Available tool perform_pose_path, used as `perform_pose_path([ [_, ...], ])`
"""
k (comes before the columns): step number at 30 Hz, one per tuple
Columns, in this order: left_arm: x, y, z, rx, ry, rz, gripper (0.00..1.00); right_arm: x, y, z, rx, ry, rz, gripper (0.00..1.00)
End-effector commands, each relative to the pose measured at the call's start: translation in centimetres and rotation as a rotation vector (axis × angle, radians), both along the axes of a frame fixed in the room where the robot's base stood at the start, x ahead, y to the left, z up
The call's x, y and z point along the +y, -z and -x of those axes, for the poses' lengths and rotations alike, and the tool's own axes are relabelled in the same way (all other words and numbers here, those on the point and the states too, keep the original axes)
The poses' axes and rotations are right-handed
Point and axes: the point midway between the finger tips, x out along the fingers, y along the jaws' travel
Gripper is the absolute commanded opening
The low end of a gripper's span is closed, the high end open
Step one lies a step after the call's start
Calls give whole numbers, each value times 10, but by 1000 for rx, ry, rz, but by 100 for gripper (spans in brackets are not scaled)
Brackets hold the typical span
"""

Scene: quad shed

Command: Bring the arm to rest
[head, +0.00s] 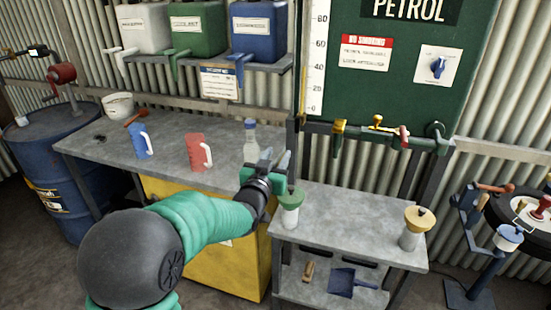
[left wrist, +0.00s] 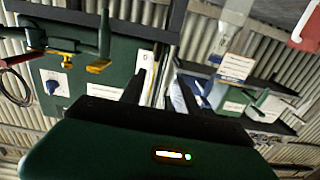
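My left arm, in a green sleeve, reaches from the bottom left of the head view towards the middle. Its left gripper (head: 276,160) is raised near the gap between the long grey bench (head: 100,148) and the smaller grey table (head: 345,220). In the left wrist view the two dark fingers of the left gripper (left wrist: 163,88) stand apart with nothing held between them. A clear bottle (head: 250,140) shows just behind and left of the gripper. A green-topped jar (head: 290,208) stands just in front and right of it. My right gripper is not in view.
A blue measuring jug (head: 142,141) and a red jug (head: 197,151) stand on the bench. A yellow-topped jar (head: 413,228) stands on the small table, whose middle is clear. A green petrol panel (head: 405,90) with taps hangs behind. A blue drum (head: 62,180) is at left.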

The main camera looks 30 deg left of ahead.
Motion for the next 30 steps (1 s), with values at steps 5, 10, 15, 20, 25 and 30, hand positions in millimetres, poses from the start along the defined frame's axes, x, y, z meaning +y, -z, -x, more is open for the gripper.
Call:
perform_pose_path([
  [5, 0, 0, 0, 1, 0, 0, 38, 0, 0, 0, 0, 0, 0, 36],
  [10, -5, 7, 3, 32, 6, 7, 38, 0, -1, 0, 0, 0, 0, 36],
  [15, -52, 82, 39, 353, 53, 65, 38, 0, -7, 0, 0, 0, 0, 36],
  [20, -111, 175, 135, 809, 118, 120, 38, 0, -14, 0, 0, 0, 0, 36],
  [25, -146, 225, 242, 1178, 163, 144, 38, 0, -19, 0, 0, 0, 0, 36],
  [30, -155, 237, 285, 1318, 179, 148, 38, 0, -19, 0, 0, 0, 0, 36],
])
